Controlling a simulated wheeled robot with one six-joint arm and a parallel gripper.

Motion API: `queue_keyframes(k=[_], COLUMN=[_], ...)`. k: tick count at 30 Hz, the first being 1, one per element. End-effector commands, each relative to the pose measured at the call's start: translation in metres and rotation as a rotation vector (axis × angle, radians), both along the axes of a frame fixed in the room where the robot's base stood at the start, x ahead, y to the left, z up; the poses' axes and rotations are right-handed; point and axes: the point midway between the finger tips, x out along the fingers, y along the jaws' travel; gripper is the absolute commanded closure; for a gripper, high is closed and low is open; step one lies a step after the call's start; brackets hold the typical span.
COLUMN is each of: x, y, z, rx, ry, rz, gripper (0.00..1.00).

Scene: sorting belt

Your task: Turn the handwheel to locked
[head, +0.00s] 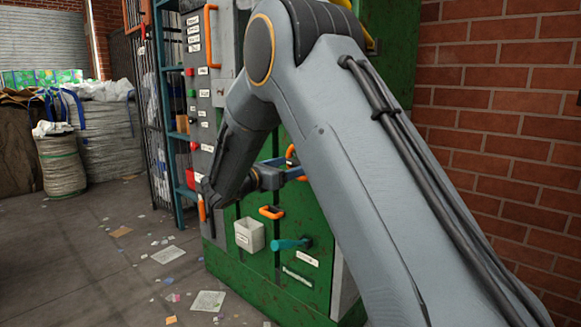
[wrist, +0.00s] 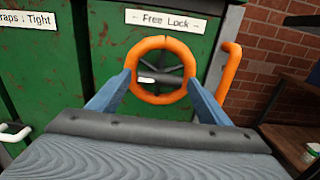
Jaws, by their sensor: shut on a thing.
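The orange handwheel (wrist: 160,42) is mounted on the green cabinet front, with dark spokes inside its ring. A pale mark or spoke lies at the left of its hub, pointing left. My gripper (wrist: 160,79) has its two blue fingers against the left and right sides of the ring and is shut on it. A white label (wrist: 165,19) above reads "Free Lock", with small arrows at its ends. In the head view, my gripper (head: 291,172) reaches the cabinet and my arm hides most of the wheel; only a bit of orange (head: 290,152) shows there.
An orange vertical handle (wrist: 232,68) stands just right of the wheel. A brick wall (head: 500,130) is on the right. A white bin (head: 250,235) and a teal lever (head: 290,244) are on the cabinet below. The floor at left has scattered paper.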

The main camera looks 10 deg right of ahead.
Motion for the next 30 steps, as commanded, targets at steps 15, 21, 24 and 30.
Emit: queue_keyframes(k=[15, 21, 24, 30], x=[0.0003, 0.0005, 0.0006, 0.0007], y=[0.0001, 0.0002, 0.0003, 0.0004], z=[-0.0015, -0.0016, -0.0022, -0.0023], rx=[0.199, 0.311, 0.368, 0.479], ry=[-0.273, -0.429, -0.505, -0.66], rz=[-0.001, 0.0, 0.0, 0.0], gripper=[0.51, 0.51, 0.51, 0.51])
